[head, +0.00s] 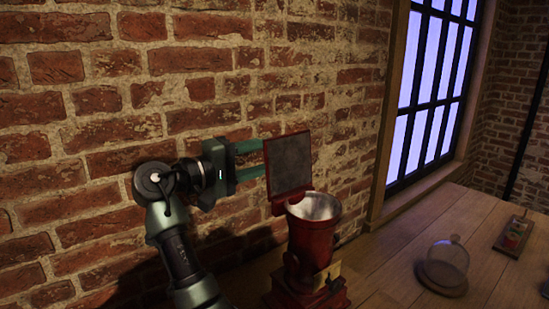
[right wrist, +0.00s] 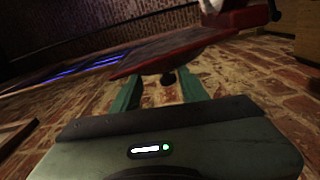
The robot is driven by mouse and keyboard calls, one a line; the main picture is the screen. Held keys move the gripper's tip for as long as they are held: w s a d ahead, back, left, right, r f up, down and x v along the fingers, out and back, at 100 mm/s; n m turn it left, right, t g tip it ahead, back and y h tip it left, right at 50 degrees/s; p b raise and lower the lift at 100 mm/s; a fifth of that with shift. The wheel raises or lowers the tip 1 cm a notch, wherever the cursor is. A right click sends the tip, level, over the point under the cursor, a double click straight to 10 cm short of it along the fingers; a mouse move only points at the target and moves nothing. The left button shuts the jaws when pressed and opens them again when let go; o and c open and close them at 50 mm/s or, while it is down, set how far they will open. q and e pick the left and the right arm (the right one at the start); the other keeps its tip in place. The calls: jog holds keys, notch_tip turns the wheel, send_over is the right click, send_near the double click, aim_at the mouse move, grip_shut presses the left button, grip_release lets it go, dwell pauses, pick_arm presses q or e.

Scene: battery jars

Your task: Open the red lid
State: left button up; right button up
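The red lid (head: 289,165) is a square panel with a red rim and a dark inner face. It stands raised, roughly upright, at the left edge of a red grinder-like jar (head: 312,245), whose metal bowl (head: 315,206) is uncovered. My right gripper (head: 262,160) is at the lid's left, its two green fingers spread apart and reaching toward the lid's outer side. In the right wrist view, the lid (right wrist: 170,52) spans above the fingers, and a small dark knob (right wrist: 168,78) shows between them. Whether the fingertips touch the lid is unclear. My left gripper is not seen.
A brick wall (head: 100,110) stands close behind my right arm and the lid. On the wooden table (head: 400,255), a glass dome (head: 446,262) and a small tray (head: 512,235) stand to the right. The table between jar and dome is clear.

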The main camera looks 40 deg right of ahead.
jog(key=shift+a, duration=0.1)
jog(key=w+a, duration=0.1)
jog(key=a, duration=0.8)
jog(key=shift+p, duration=0.45)
dwell(0.4)
jog(key=shift+d, duration=0.1)
dwell(0.6)
